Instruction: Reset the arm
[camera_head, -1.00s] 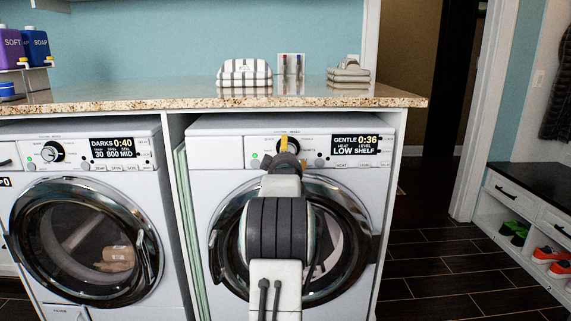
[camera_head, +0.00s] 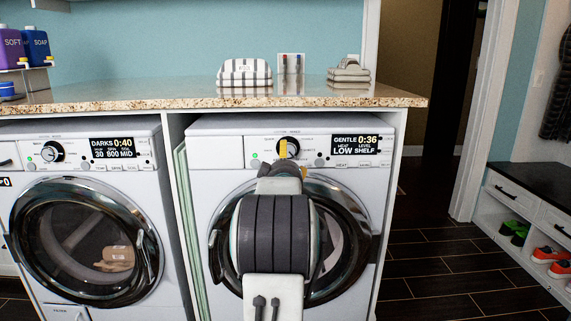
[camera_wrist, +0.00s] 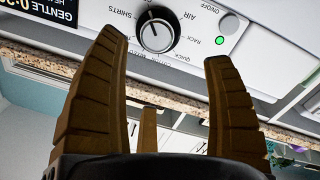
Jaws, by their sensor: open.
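In the head view my arm rises in front of that machine (camera_head: 215,150), and a yellow-tan finger shows near the dial (camera_head: 289,148). The arm hides much of the round door. Whether a finger touches the panel cannot be told.
A second machine (camera_head: 72,128) stands at the left. A granite counter (camera_head: 140,100) runs above both, with striped folded towels (camera_head: 245,74) on it. A shoe bench (camera_head: 500,200) stands at the right. Dark tiled floor (camera_head: 430,265) between is clear.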

